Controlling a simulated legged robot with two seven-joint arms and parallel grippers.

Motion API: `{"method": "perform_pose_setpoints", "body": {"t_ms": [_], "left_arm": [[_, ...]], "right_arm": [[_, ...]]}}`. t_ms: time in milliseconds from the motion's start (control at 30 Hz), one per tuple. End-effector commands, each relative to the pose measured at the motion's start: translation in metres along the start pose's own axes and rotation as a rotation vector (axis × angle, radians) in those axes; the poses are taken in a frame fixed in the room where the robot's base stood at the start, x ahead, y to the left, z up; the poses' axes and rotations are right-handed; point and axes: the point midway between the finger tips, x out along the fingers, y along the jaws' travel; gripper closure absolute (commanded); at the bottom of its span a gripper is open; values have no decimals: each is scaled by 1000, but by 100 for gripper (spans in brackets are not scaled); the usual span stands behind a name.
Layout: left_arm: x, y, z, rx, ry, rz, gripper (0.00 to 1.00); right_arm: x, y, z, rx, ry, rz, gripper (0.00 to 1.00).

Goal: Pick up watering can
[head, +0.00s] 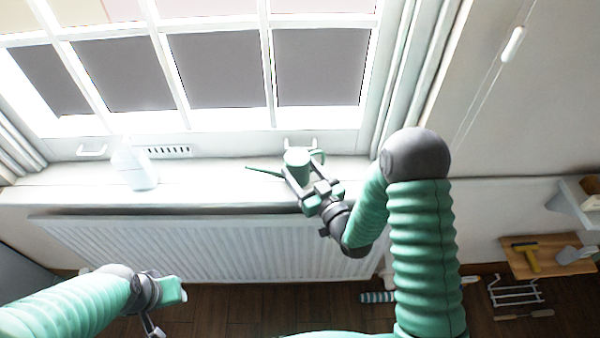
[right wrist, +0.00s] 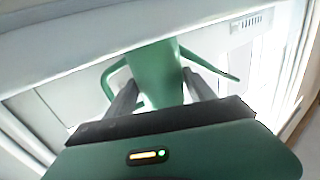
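The green watering can (head: 298,157) is on the white windowsill below the window, its thin spout pointing left and its handle on the right in the head view. It also shows in the right wrist view (right wrist: 155,75), spout at right and handle at left. My right gripper (head: 296,178) is at the can, its two dark fingers spread on either side of the body. The fingertips are very close to the can; contact is unclear. My left gripper (head: 166,308) is low at the left, away from the can, with its fingers apart and empty.
A translucent bottle (head: 134,168) stands on the windowsill (head: 210,180) left of the can. A white radiator (head: 180,245) is below the sill. At right are a wooden board with tools (head: 548,257), a wire rack (head: 515,292) and a wall shelf (head: 575,205).

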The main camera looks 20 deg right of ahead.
Motion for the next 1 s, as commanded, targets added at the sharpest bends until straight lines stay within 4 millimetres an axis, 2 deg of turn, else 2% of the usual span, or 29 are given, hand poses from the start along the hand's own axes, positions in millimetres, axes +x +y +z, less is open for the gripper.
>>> {"method": "perform_pose_setpoints", "body": {"t_ms": [33, 400, 633, 733, 867, 1000], "left_arm": [[0, 0, 0, 0, 0, 0, 64], [0, 0, 0, -1, 0, 0, 64], [0, 0, 0, 0, 0, 0, 64], [-1, 0, 0, 0, 0, 0, 64], [-4, 0, -1, 0, 0, 0, 64], [-8, 0, -2, 0, 0, 0, 64]], "right_arm": [[0, -2, 0, 0, -1, -1, 53], [0, -2, 0, 0, -1, -2, 100], [0, -1, -2, -1, 3, -2, 100], [0, -2, -9, -2, 5, -2, 100], [0, -3, -29, -3, 7, -3, 100], [0, -4, -57, -4, 6, -2, 100]]}}
